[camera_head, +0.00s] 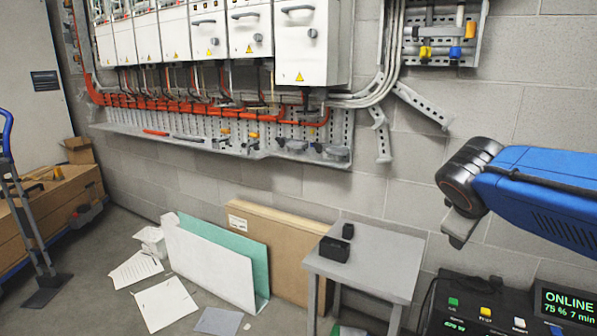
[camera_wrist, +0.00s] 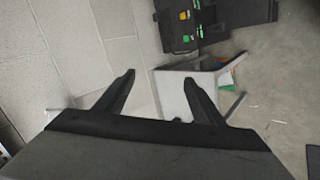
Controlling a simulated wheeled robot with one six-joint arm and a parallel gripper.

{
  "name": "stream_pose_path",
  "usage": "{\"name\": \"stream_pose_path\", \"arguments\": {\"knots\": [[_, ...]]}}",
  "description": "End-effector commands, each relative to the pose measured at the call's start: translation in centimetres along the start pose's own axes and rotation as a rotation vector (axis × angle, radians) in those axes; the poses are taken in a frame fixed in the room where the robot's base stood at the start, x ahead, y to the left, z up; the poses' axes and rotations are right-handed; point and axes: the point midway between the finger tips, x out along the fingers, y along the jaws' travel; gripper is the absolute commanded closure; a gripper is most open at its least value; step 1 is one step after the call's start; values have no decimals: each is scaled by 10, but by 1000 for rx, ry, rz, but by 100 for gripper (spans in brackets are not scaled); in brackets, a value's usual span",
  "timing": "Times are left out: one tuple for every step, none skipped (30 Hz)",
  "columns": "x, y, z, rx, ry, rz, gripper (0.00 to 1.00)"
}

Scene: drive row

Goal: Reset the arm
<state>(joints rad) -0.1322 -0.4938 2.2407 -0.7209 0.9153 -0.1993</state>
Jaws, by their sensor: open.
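My blue arm (camera_head: 545,190) reaches in from the right edge in the head view, in front of the grey block wall. Its dark wrist end points left, and my gripper's fingers are mostly hidden there. In the wrist view my gripper (camera_wrist: 160,80) is open, with its two dark fingers spread apart and nothing between them. The small grey table (camera_head: 372,262) stands below and left of the arm, apart from it. It also shows beyond the fingers in the wrist view (camera_wrist: 172,95).
Small black items (camera_head: 334,249) lie on the table. Boards (camera_head: 285,250) lean on the wall beside it, with papers (camera_head: 165,303) on the floor. White drive cabinets (camera_head: 305,40) hang above an orange-cabled rail. A dark panel with a display (camera_head: 568,305) is at lower right. A hand truck (camera_head: 35,225) stands far left.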

Motion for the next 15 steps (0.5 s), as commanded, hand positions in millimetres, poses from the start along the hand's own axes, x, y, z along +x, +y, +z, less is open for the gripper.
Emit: {"name": "stream_pose_path", "arguments": {"knots": [[-2, -24, 21, 82, -6, -58, 38], [-3, -38, 31, 129, -9, -95, 38], [-4, -58, 43, 196, -12, -144, 38], [-6, -73, 51, 245, -15, -181, 38], [-8, -88, 59, 294, -19, -218, 38], [-10, -108, 69, 357, -23, -266, 38], [-12, -121, 75, 403, -27, -299, 38], [-14, -135, 81, 447, -32, -332, 38], [-17, -151, 87, 500, -36, -373, 38], [-20, -162, 91, 539, -39, -401, 38], [-22, -173, 94, 573, -42, -427, 38], [-24, -184, 97, 613, -46, -457, 38], [-26, -192, 99, 640, -48, -477, 38], [-27, -199, 101, 662, -50, -494, 38], [-29, -206, 102, 685, -52, -513, 38]]}}
